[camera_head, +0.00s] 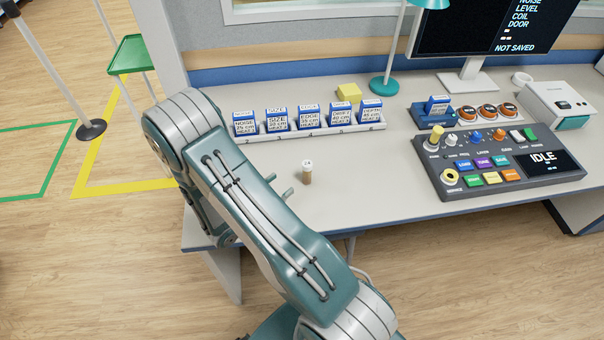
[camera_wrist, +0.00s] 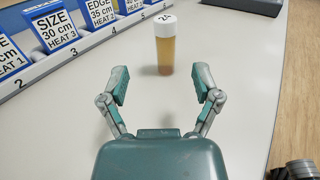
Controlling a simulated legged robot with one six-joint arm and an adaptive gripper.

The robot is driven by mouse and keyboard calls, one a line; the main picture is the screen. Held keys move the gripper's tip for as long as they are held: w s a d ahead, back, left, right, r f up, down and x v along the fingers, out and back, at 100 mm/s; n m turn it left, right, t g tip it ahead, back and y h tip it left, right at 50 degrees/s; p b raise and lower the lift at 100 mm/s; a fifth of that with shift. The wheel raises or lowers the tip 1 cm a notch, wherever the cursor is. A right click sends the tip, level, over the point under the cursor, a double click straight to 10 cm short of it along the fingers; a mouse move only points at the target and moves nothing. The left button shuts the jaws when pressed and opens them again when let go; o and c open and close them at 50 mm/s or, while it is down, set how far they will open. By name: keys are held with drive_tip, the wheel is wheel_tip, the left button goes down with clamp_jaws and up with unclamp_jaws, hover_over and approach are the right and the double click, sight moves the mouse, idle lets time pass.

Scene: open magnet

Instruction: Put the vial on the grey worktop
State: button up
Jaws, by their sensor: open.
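The vial (camera_head: 307,173) is a small amber cylinder with a white, numbered cap. It stands upright on the grey worktop (camera_head: 365,185), near the front edge. In the wrist view, the vial (camera_wrist: 166,52) is ahead of my gripper (camera_wrist: 162,82), roughly centred between the two fingers and just beyond their tips. My gripper is open and empty, with its fingers spread apart. In the head view, my arm hides most of the gripper; only small parts of the fingers show just left of the vial.
A white rack (camera_head: 310,131) of blue labelled cards runs behind the vial. A control panel (camera_head: 500,165) stands to the right, below a monitor (camera_head: 490,28). A teal lamp (camera_head: 384,85) and a yellow block (camera_head: 348,92) are behind the rack. The worktop between vial and panel is clear.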

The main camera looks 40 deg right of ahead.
sight(303, 170)
drive_tip(key=d, duration=0.9)
drive_tip(key=shift+w+d+f, duration=0.1)
drive_tip(key=shift+d+f, duration=0.1)
drive_tip(key=shift+d, duration=0.1)
drive_tip(key=shift+a, duration=0.1)
clamp_jaws()
